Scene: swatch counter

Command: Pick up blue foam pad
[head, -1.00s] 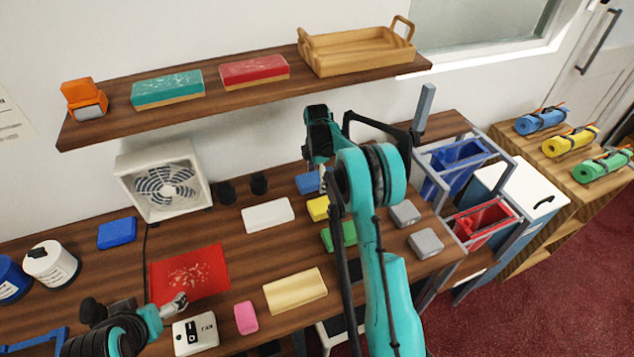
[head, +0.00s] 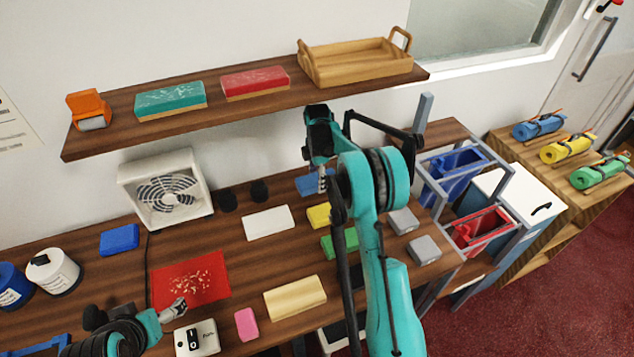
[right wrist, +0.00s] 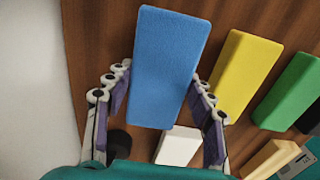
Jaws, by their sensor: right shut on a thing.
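The blue foam pad (head: 307,184) lies near the back of the counter, partly hidden by my right gripper (head: 322,184) in the head view. In the right wrist view the blue foam pad (right wrist: 168,65) stands large between the two fingers, its long sides facing them. My right gripper is shut on it. I cannot tell whether the pad is clear of the counter. My left gripper (head: 174,308) is low at the left, above the counter near a red sheet; its jaws are too small to read.
A yellow pad (head: 318,216) and a green pad (head: 340,244) lie close to the blue one, with a white pad (head: 268,222) to the left. Another blue block (head: 119,239) lies by the fan (head: 166,190). A shelf (head: 240,106) overhangs the back. Blue and red bins (head: 482,228) stand at right.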

